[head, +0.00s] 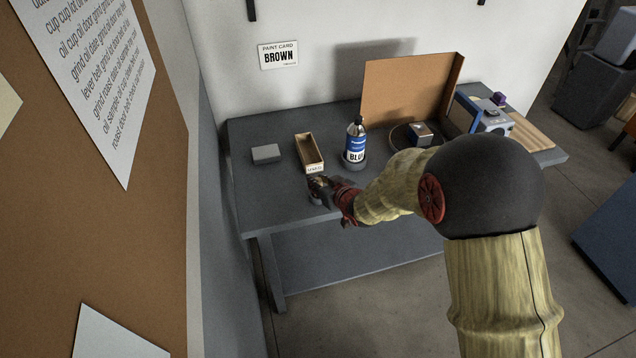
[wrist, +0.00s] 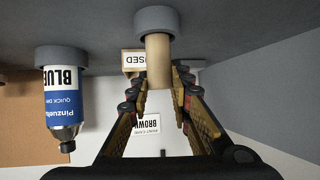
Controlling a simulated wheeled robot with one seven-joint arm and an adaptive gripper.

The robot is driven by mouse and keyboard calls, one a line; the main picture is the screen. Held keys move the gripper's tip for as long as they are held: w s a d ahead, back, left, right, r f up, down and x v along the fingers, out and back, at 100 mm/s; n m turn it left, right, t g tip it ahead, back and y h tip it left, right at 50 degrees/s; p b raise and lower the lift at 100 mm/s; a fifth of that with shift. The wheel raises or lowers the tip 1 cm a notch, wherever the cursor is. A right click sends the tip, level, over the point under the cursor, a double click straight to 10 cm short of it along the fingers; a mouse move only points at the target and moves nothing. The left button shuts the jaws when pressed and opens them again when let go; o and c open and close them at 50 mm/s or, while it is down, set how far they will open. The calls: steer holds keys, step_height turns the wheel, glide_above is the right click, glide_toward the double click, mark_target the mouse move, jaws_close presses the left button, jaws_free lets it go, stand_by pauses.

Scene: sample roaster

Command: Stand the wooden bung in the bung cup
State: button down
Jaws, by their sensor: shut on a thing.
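In the wrist view, which shows the scene upside down, the wooden bung (wrist: 158,62) is a pale cylinder between the fingers of my gripper (wrist: 160,84). The fingers are shut on it. The grey bung cup (wrist: 155,20) is on the dark table, at the bung's lower end. The bung lines up with the cup and its end meets the rim in the picture; I cannot tell how far inside it sits. In the head view my gripper (head: 324,187) is over the table's front part, and its fingers largely hide the bung and cup.
A narrow wooden box (head: 310,152) with a label stands behind my gripper. A blue-labelled bottle (head: 355,142) stands right of it, near the gripper. A grey block (head: 266,153) lies left. A brown panel (head: 400,90) and a machine (head: 485,115) are farther right. The table's (head: 255,205) front-left is bare.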

steer(key=shift+r, duration=0.1)
steer(key=c, duration=1.6)
jaws_free()
